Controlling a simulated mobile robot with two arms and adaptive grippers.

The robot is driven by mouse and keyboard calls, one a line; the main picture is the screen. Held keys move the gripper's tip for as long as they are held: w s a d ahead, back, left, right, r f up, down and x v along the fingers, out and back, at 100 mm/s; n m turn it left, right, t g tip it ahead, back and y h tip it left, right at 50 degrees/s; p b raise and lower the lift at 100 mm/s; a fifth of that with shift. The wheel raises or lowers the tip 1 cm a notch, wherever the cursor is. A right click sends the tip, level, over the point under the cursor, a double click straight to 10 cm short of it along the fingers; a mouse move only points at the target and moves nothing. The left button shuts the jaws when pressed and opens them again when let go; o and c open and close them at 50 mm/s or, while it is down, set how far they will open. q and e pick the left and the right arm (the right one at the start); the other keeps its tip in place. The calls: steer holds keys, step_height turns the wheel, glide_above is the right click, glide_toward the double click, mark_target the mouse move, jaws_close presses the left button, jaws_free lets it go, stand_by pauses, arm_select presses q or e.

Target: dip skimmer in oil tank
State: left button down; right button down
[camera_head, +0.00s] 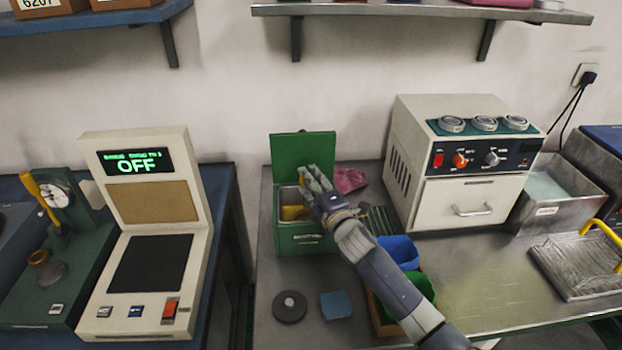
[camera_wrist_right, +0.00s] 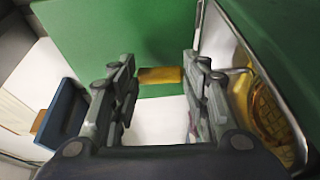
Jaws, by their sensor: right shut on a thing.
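The green oil tank (camera_head: 300,240) stands at the back left of the metal bench with its green lid (camera_head: 303,152) raised. The tank's metal-rimmed opening also shows at the right of the wrist view. My right gripper (camera_head: 318,180) is over the opening, in front of the lid. In the wrist view the right gripper (camera_wrist_right: 165,78) is shut on the skimmer's yellow handle (camera_wrist_right: 159,76). A round golden mesh (camera_wrist_right: 272,108), apparently the skimmer's head, lies within the opening. I cannot tell how deep it sits or whether it touches oil. My left gripper is not in view.
A cream oven-like box (camera_head: 465,165) stands to the right, with a grey bin (camera_head: 560,195) beyond it. A dark ring (camera_head: 290,306) and a blue block (camera_head: 336,305) lie in front of the tank.

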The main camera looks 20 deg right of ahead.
step_height(320, 180, up, 4)
steer(key=p, duration=0.3)
steer(key=shift+w+f, duration=0.1)
steer(key=shift+f, duration=0.05)
steer(key=shift+r+p, duration=2.6)
steer(key=shift+r, duration=0.75)
steer(key=shift+d, duration=0.1)
stand_by(0.9)
